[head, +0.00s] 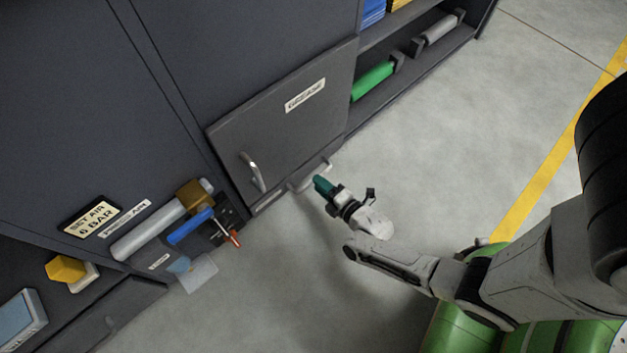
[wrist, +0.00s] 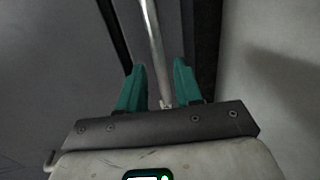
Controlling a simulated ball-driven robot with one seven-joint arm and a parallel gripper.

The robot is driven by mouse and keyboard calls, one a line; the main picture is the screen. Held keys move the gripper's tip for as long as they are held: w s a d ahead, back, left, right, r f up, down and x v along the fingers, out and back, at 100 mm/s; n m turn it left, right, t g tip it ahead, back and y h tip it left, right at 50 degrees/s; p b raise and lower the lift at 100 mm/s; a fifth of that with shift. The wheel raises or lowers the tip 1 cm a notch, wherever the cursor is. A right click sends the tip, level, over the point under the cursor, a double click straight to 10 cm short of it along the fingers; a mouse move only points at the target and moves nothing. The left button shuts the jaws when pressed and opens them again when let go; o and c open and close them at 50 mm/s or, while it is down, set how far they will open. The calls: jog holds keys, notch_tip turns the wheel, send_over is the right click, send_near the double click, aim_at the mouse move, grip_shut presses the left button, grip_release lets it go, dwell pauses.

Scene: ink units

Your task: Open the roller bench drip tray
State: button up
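A pale bar handle (head: 308,181) sits low at the foot of the grey cabinet, under a door whose label seems to read GREASE; I take it for the drip tray's handle. No label on the tray shows, and its front is mostly hidden. My gripper (head: 320,182) has teal fingers and is down near the floor, right at this handle. In the wrist view my gripper (wrist: 160,66) is open, a finger on each side of a metal bar (wrist: 155,45). Gaps show beside the bar, and I see no grip on it.
The grey door (head: 285,125) above has its own curved handle (head: 252,172). A green cylinder (head: 372,82) lies on the right shelf. The floor (head: 440,120) to the right is clear.

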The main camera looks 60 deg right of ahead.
jog(key=shift+b+x, duration=0.6)
jog(key=shift+x, duration=1.15)
jog(key=shift+c, duration=0.3)
grip_shut()
